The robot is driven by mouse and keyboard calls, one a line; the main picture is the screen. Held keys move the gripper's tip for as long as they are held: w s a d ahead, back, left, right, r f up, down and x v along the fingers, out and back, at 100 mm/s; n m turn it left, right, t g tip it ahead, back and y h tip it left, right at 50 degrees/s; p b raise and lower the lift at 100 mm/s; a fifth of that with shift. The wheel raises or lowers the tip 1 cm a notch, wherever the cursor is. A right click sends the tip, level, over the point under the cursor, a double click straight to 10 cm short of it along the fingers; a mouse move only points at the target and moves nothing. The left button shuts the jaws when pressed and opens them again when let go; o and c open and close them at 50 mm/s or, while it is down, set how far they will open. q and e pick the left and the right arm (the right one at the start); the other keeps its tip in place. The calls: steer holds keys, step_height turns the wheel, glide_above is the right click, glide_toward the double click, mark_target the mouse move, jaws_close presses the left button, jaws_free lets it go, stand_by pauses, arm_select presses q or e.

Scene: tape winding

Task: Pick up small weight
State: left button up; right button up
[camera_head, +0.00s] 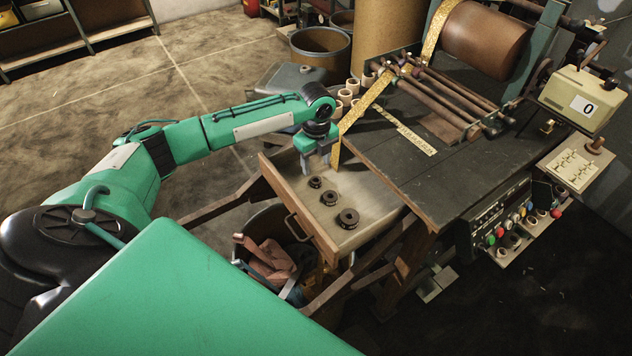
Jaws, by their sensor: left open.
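Three dark round weights lie in a row in an open wooden drawer (375,205). The small weight (315,182) is at the far left end of the row. A middle-sized weight (329,198) is beside it, and the largest weight (348,218) is nearest the front right. My left gripper (315,168) is open, pointing down just above and behind the small weight. I cannot tell whether the fingers touch it. My right gripper is not in view.
The gold tape (362,108) runs from the roll on the machine (485,40) down past the dark tabletop (425,160). Several small tape cores (345,97) stand behind. A counter (580,100) reads 0.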

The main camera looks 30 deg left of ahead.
mark_target(316, 182)
arm_select(q)
steer(key=f, duration=0.5)
steer(key=shift+s+a+f, duration=0.1)
steer(key=shift+s+f, duration=0.15)
steer(key=shift+f, duration=0.15)
steer(key=c, duration=1)
steer(key=shift+c, duration=0.5)
steer(key=shift+r, duration=0.15)
